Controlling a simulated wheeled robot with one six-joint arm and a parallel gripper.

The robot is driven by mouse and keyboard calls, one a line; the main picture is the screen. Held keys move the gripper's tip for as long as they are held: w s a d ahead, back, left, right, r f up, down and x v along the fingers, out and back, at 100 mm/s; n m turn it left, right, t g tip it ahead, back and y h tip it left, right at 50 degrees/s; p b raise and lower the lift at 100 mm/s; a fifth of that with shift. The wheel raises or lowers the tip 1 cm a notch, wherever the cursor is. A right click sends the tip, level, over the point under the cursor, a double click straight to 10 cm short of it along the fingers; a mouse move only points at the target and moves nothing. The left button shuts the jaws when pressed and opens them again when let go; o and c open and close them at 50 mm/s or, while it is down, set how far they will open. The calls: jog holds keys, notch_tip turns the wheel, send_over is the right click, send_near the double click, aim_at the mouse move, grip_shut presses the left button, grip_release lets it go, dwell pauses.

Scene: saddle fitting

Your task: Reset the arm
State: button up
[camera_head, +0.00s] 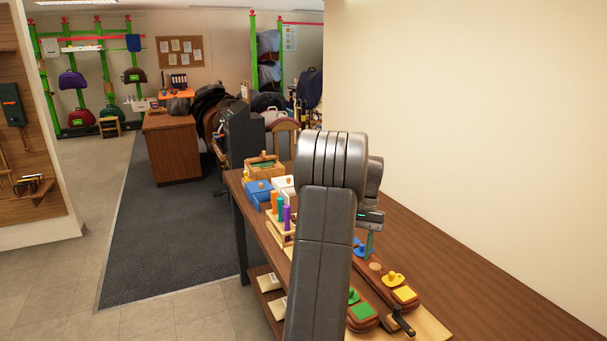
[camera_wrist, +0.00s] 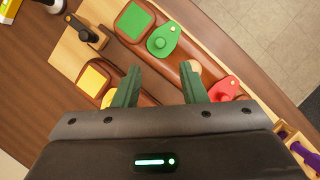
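My gripper (camera_wrist: 159,84) is open, its two dark green fingers spread apart over the workbench. Nothing is held between them; brown pieces show below. In the head view my gripper (camera_head: 370,243) hangs above the bench, partly hidden behind my arm. Beneath it are rounded brown pieces with a green square (camera_wrist: 134,21), a yellow square (camera_wrist: 92,79), a green knobbed tab (camera_wrist: 164,40) and a red tab (camera_wrist: 224,88). A yellow knobbed tab (camera_head: 392,279) shows in the head view.
The wooden workbench (camera_head: 470,285) is bare at right, along a plain wall. A rack with coloured pegs (camera_head: 281,212), a blue box (camera_head: 258,191) and a wooden box (camera_head: 266,166) stand toward its far end. A dark-handled tool (camera_wrist: 86,32) lies beside the brown pieces.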

jog(key=p+x, duration=0.1)
jog(key=x, duration=0.9)
jog(key=shift+s+f, duration=0.15)
jog(key=shift+f, duration=0.05)
